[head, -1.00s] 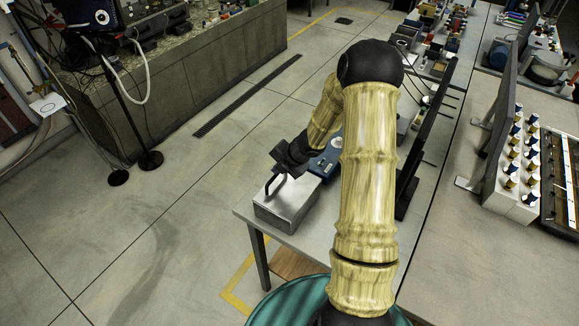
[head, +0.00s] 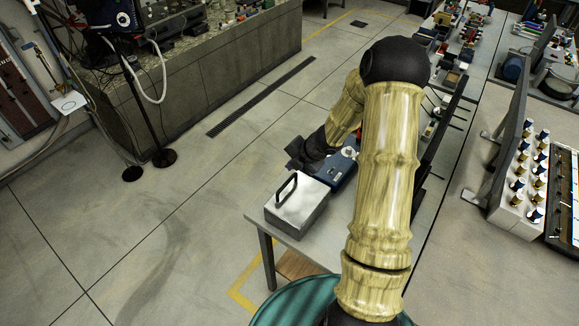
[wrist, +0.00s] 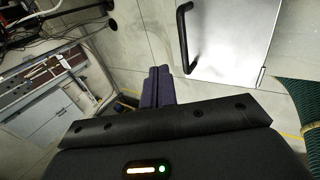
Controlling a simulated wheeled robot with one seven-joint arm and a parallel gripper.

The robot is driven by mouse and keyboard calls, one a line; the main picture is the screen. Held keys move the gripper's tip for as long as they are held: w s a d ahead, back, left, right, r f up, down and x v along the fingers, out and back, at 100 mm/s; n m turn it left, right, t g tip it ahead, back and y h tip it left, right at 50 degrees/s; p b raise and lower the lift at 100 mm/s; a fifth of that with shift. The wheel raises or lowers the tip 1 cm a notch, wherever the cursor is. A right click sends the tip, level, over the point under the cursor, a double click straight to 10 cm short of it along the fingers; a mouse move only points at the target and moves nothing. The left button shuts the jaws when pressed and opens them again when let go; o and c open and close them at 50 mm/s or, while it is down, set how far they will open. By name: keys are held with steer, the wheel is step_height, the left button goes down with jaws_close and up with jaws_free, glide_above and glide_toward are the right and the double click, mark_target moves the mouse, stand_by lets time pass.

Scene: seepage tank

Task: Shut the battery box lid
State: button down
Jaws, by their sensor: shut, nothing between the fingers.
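The battery box (head: 290,224) is a grey metal box near the end of the narrow table. Its pale lid (head: 306,203) lies flat on top, with no gap that I can see, and a dark bar handle (head: 286,188) stands on it. The wrist view also shows the lid (wrist: 232,42) and the handle (wrist: 184,38) at upper right. My gripper (head: 296,154) is beyond the box in the head view, apart from the handle. In the wrist view its fingers (wrist: 158,84) are together and empty, to the left of the lid.
A blue device (head: 343,168) stands on the table just behind the box. A dark upright panel (head: 435,150) runs along the table's right side. A teal ribbed object (head: 290,303) is below the table's near end. The floor to the left is open.

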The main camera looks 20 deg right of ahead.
step_height(320, 180, up, 7)
steer(key=s+p, duration=0.1)
steer(key=p, duration=0.1)
steer(key=shift+s+d, duration=0.2)
steer(key=shift+d, duration=0.1)
steer(key=s+a+r+m+g+h+b, duration=0.1)
steer(key=s+a+m+h+b, duration=0.1)
steer(key=s+m, duration=0.8)
steer(key=s+a+r+m+g+h+b, duration=0.1)
steer(key=s+a+m+b, duration=0.4)
steer(key=s+m, duration=0.5)
steer(key=m+b, duration=0.1)
steer(key=m, duration=0.4)
steer(key=shift+s+g+h, duration=0.3)
steer(key=shift+g+h, duration=0.1)
